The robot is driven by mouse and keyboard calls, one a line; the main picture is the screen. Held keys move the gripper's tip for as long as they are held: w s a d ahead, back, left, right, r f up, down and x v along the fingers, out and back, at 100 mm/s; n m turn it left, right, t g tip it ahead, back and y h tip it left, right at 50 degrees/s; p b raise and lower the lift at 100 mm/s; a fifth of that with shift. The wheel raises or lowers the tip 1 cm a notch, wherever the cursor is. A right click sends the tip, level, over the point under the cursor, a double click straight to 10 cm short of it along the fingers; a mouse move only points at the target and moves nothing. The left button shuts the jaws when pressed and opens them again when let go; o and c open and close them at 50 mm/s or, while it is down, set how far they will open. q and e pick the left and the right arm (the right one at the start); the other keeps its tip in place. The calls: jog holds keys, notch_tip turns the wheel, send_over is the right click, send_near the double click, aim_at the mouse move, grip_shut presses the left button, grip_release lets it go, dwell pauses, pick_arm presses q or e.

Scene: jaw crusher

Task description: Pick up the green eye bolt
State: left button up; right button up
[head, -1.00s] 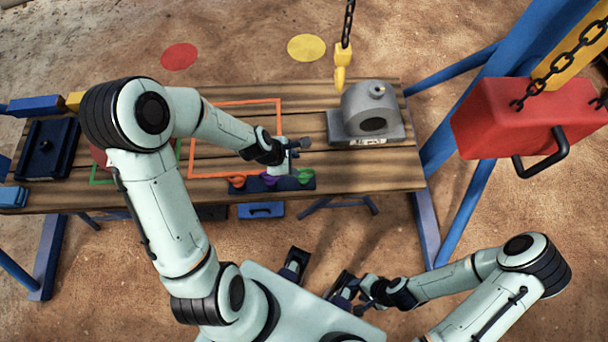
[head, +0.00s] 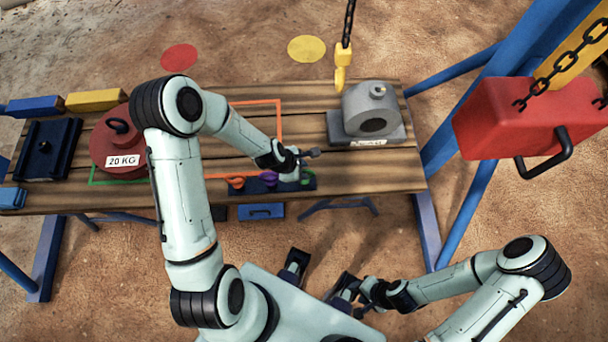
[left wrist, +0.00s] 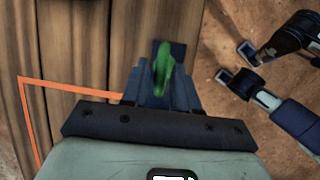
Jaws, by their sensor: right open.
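The green eye bolt (head: 306,177) stands in a dark blue rack (head: 312,186) at the front edge of the wooden table, partly hidden by my left gripper. In the left wrist view the green eye bolt (left wrist: 163,70) is upright in front of the gripper, between its fingers. My left gripper (head: 303,164) is open, with its fingers at the bolt; I cannot tell whether they touch it. An orange eye bolt (head: 236,182) and a purple eye bolt (head: 268,177) sit left of it in the rack. My right gripper (head: 352,298) is open and empty, away from the table.
A grey block (head: 371,110) stands at the table's right, below a yellow hook (head: 341,72) on a chain. A red 20 KG weight (head: 112,150) is at the left. A red block (head: 510,120) hangs from chains at the right. The orange-outlined area (head: 255,102) looks clear.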

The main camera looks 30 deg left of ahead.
pick_arm(q)
grip_shut()
